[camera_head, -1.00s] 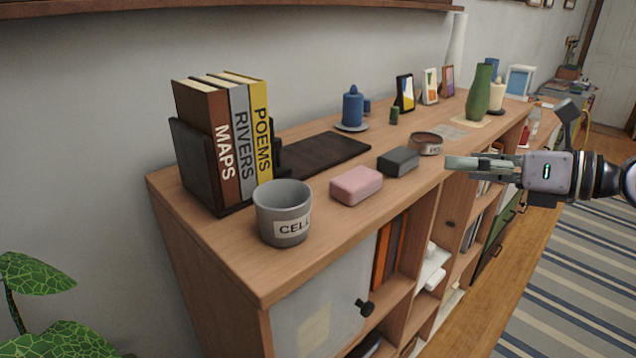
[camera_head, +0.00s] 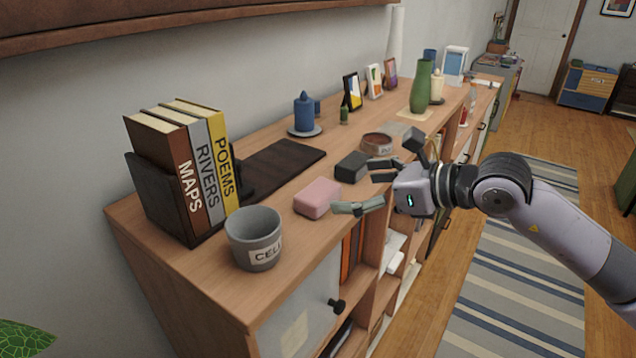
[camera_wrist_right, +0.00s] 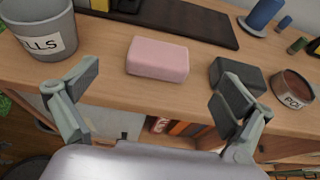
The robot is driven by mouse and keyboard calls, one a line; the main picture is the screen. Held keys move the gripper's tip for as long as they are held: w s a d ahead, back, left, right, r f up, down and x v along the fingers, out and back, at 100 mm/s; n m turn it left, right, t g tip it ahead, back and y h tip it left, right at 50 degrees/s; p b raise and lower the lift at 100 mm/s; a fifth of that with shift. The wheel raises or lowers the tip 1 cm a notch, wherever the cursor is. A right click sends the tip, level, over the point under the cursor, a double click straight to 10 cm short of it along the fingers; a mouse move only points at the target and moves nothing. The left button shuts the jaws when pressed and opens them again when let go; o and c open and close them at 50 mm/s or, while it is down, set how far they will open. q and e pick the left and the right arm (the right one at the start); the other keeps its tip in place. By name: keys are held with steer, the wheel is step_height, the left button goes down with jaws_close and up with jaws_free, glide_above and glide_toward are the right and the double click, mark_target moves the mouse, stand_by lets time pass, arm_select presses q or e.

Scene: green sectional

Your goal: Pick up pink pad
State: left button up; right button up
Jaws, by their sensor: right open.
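The pink pad (camera_head: 317,197) is a small rounded block lying on the wooden cabinet top, between a grey cup and a dark grey block. In the right wrist view the pink pad (camera_wrist_right: 158,58) lies ahead of the fingers, between them across the picture and not touched. My right gripper (camera_head: 364,190) is open and empty at the cabinet's front edge, to the right of the pad. In the right wrist view its two fingers (camera_wrist_right: 155,100) are spread wide. My left gripper is not in view.
A grey labelled cup (camera_head: 254,238) stands left of the pad. A dark grey block (camera_head: 351,167) and a round tin (camera_head: 377,143) sit to its right. Books (camera_head: 190,165) in a holder and a dark flat mat (camera_head: 285,165) are behind. The bare cabinet top (camera_head: 285,268) lies in front.

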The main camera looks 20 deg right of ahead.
mark_target(318, 190)
steer(key=p+x, duration=0.1)
steer(key=x, duration=0.2)
steer(key=shift+w+a+f, duration=0.1)
steer(key=shift+w+a, duration=0.15)
steer(key=shift+w, duration=0.05)
steer(key=shift+w+a+f, duration=0.1)
steer(key=shift+w, duration=0.05)
steer(key=shift+w+a+p, duration=0.15)
steer(key=shift+p, duration=0.4)
steer(key=p+x, duration=0.1)
steer(key=x, duration=0.1)
steer(key=p+x, duration=0.1)
steer(key=x, duration=0.1)
steer(key=shift+w+f+p, duration=0.15)
steer(key=shift+f+p, duration=0.2)
steer(key=shift+p, duration=0.05)
steer(key=shift+w+f, duration=0.1)
steer(key=shift+f, duration=0.05)
steer(key=shift+c, duration=0.4)
steer(key=c, duration=1)
